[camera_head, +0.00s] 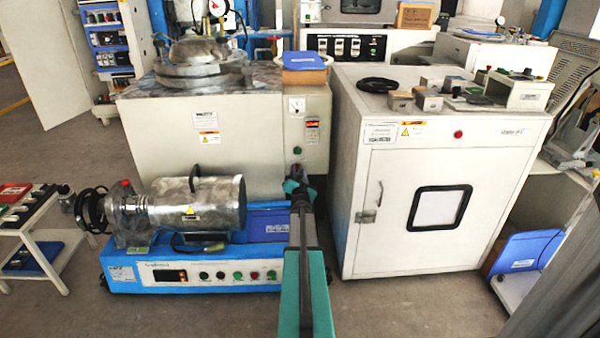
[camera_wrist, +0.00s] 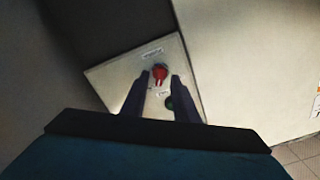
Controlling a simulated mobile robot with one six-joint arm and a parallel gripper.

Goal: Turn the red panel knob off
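The red panel knob (camera_wrist: 160,71) shows in the wrist view on a pale plate (camera_wrist: 120,80) with small labels. Its handle looks roughly upright in the picture. A green button (camera_wrist: 169,103) sits below it, partly hidden by the right finger. My gripper (camera_wrist: 160,77) is open, one dark fingertip on each side of the knob with small gaps; I cannot tell how far past the tips the knob lies. In the head view my gripper (camera_head: 297,168) is at the lower right front of the grey-white cabinet (camera_head: 230,130), and the knob cannot be made out there.
A white cabinet (camera_head: 365,255) with a windowed door stands close on the right. A blue-based machine (camera_head: 215,258) with a metal cylinder (camera_head: 212,203) stands close on the left. A white shelf cart (camera_head: 35,215) is far left. Free floor (camera_head: 400,312) shows at the front.

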